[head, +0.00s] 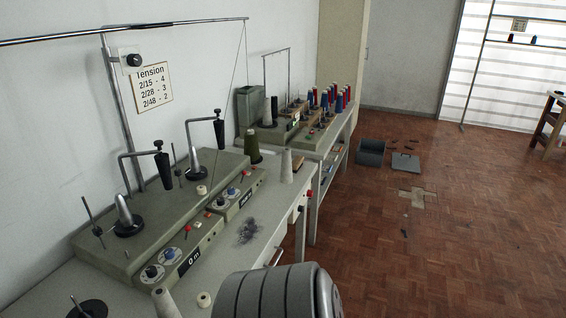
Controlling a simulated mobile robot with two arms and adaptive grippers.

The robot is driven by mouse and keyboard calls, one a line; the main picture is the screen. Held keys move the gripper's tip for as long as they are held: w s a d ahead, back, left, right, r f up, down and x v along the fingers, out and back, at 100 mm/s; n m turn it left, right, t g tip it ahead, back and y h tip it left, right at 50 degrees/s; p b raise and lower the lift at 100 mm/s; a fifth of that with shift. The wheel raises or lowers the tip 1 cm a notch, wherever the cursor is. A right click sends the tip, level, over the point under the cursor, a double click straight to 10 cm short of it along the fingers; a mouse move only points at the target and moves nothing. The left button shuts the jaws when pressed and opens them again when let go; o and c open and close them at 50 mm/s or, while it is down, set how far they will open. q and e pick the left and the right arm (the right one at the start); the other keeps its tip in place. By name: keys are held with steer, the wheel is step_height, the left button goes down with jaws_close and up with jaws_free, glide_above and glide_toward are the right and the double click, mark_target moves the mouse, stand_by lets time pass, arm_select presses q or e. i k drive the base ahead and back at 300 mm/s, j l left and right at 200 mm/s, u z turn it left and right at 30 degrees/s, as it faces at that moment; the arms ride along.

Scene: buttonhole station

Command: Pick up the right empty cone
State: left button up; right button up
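A pale empty-looking cone (286,166) stands upright on the worktable, right of the winding machine and close to the table's right edge. Another pale cone (165,303) is at the bottom of the head view, tilted in the picture and cut off by the frame edge. Two grey cone-shaped holders, one near (124,213) and one farther back (194,162), stand on the machine. I cannot tell for certain which cone the task calls right. A ribbed grey part of my arm shows at the bottom centre. Neither gripper's fingers are in view.
The winding machine (165,222) fills much of the worktable (262,232). A small pale spool (204,299) lies near the front. Thin rods and a thread rise above. Open floor (470,230) lies to the right, with a grey crate (371,152).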

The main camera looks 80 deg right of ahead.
mark_target(285, 175)
steer(key=z, duration=2.8)
